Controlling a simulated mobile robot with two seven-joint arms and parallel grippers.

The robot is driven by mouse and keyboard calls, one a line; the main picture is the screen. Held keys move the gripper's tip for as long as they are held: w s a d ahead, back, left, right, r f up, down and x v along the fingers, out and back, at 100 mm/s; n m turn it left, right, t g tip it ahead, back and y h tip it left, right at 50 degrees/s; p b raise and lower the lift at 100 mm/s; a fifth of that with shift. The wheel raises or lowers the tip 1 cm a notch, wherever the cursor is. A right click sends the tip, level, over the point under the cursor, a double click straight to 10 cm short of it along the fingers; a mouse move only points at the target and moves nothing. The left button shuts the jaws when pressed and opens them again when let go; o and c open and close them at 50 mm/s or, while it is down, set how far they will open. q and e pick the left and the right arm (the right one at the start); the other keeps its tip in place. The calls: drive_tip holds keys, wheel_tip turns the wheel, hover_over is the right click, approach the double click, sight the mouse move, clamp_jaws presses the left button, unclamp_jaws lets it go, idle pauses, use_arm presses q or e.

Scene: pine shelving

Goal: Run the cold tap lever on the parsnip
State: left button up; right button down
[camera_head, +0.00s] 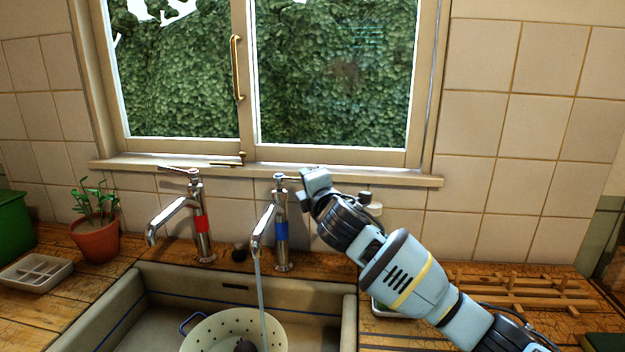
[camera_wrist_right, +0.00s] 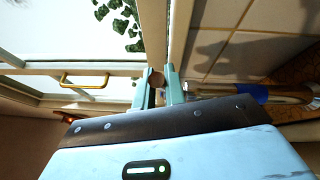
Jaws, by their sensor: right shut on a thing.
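The cold tap (camera_head: 281,232), with a blue band, stands at the right behind the sink. Water (camera_head: 260,290) runs from its spout into a cream colander (camera_head: 206,335). A small dark object (camera_head: 244,346) lies in the colander, cut off by the frame edge; I cannot tell whether it is the parsnip. My right gripper (camera_head: 302,179) is at the cold tap lever (camera_head: 286,177), mostly hidden by my wrist. In the wrist view its fingers (camera_wrist_right: 158,90) are shut on the lever's round brown end (camera_wrist_right: 156,79). My left gripper is out of view.
The red-banded tap (camera_head: 202,225) stands to the left, with no water running. The window sill (camera_head: 380,178) and tiled wall are close behind the taps. A potted plant (camera_head: 95,240) and white tray (camera_head: 36,272) are at left, a wooden rack (camera_head: 515,290) at right.

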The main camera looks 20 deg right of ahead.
drive_tip(key=shift+f, duration=0.15)
drive_tip(key=c, duration=1.5)
unclamp_jaws()
drive_tip(key=shift+o, duration=0.2)
drive_tip(key=s, duration=0.7)
drive_tip(key=shift+s+a, duration=0.25)
drive_tip(key=shift+s, duration=0.15)
drive_tip(key=shift+f, duration=0.1)
